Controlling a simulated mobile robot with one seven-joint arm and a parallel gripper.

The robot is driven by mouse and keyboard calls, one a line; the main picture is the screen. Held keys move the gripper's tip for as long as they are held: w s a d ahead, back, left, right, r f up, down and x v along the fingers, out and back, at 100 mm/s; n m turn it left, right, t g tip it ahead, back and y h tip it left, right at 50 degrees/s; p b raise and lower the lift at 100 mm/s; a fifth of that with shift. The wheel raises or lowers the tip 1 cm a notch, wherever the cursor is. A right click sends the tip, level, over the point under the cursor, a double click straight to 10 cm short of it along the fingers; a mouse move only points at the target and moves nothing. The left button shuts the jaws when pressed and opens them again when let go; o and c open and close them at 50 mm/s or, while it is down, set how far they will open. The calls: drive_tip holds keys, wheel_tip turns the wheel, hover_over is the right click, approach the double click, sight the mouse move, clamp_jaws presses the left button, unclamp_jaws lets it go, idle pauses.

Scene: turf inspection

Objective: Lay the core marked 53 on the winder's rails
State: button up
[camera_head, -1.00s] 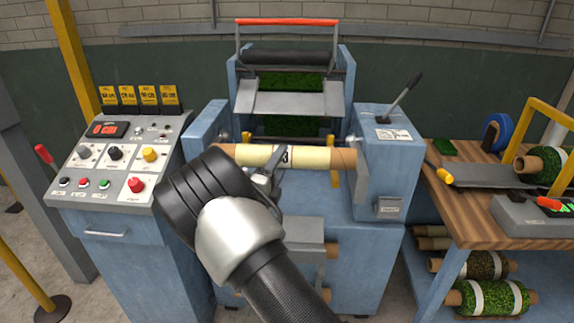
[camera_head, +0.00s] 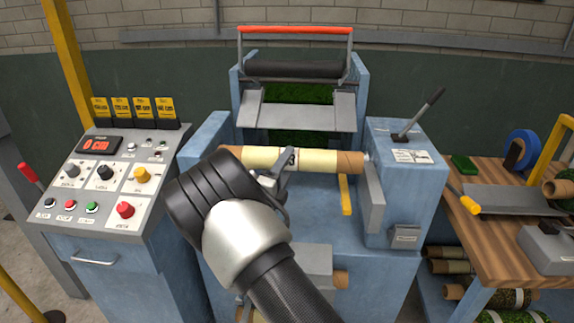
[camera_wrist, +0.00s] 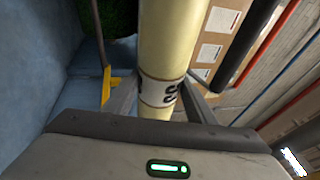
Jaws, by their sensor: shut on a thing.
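The core (camera_head: 325,161), a pale yellow tube with brown ends, lies level across the winder's opening. The wrist view shows its white label (camera_wrist: 158,93) with dark digits that look like 53, partly covered. My gripper (camera_head: 284,166) is shut around the core near its middle, by the label. The blue winder (camera_head: 405,195) stands behind and around it. The core's right end is close to the right housing; I cannot tell whether it touches. A yellow bar (camera_head: 345,195) shows below the core. My arm hides much of the winder's left front, and the rails are not clearly made out.
A control console (camera_head: 110,175) stands at left. The winder's lever (camera_head: 423,112) rises on its right housing. A red-topped frame (camera_head: 295,30) and dark roller (camera_head: 295,69) stand behind the core. A wooden bench (camera_head: 500,210) with tools is at right, with rolls below.

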drive_tip(key=shift+r+p, duration=0.3)
drive_tip(key=shift+p, duration=0.2)
wheel_tip(320, 180, down, 7)
drive_tip(key=b, duration=0.3)
drive_tip(key=shift+r, duration=0.1)
drive_tip(key=o, duration=1.4)
drive_tip(key=shift+o, duration=0.3)
